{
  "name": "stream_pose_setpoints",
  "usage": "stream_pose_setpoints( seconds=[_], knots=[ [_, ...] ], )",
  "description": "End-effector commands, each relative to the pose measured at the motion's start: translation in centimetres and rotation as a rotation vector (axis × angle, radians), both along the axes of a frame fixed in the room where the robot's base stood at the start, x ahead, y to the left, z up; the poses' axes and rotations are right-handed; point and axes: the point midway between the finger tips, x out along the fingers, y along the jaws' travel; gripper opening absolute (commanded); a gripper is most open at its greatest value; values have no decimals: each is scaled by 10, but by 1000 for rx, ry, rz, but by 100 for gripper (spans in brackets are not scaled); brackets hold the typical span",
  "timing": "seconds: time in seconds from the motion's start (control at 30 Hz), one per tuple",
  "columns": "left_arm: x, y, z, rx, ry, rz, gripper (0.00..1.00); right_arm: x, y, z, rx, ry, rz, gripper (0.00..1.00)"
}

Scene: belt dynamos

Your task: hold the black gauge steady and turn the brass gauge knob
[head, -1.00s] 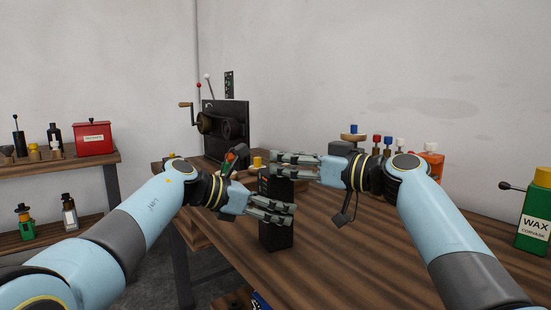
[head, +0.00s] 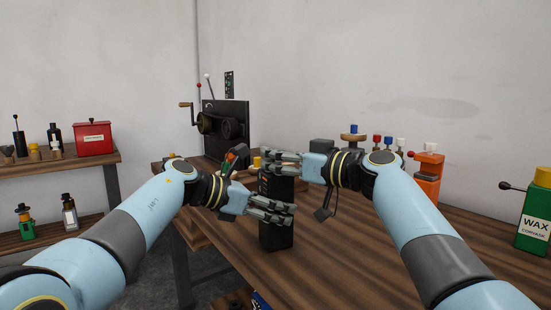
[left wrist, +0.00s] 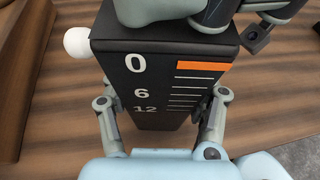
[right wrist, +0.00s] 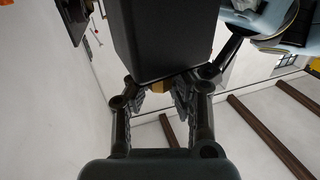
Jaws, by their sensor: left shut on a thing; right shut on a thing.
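The black gauge (head: 275,236) stands upright on the wooden bench. In the left wrist view its dark face (left wrist: 152,85) shows 0, 6 and 12, tick marks and an orange bar near the 0. My left gripper (head: 292,213) is shut around the gauge's body, a finger on each side (left wrist: 160,112). My right gripper (head: 265,161) is at the gauge's top, above the left one. In the right wrist view its fingers (right wrist: 162,97) are shut on the brass gauge knob (right wrist: 158,87), mostly hidden between them. The knob is hidden in the head view.
A black machine with a crank (head: 225,130) stands behind on the left. An orange block (head: 428,178), several small coloured-top pieces and a green WAX can (head: 535,215) stand to the right. A side shelf holds a red box (head: 94,139). The bench's right front is clear.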

Motion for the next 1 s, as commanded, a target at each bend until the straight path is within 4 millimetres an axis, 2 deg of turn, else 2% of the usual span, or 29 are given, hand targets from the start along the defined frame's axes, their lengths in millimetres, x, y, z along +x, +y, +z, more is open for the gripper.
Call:
stream_pose_setpoints(
  seconds=[0.43, 0.8, 1.0],
  knots=[
    [1, 2, 0, 1, 1, 6, 1, 1, -1, -1, -5, 2, 17, 0],
    [2, 3, 0, 2, 1, 8, 1, 2, -2, -2, -6, 6, 313, 0],
    [2, 4, 0, 2, 0, 8, 1, 1, -3, -3, -4, 4, 383, 0]
  ],
)
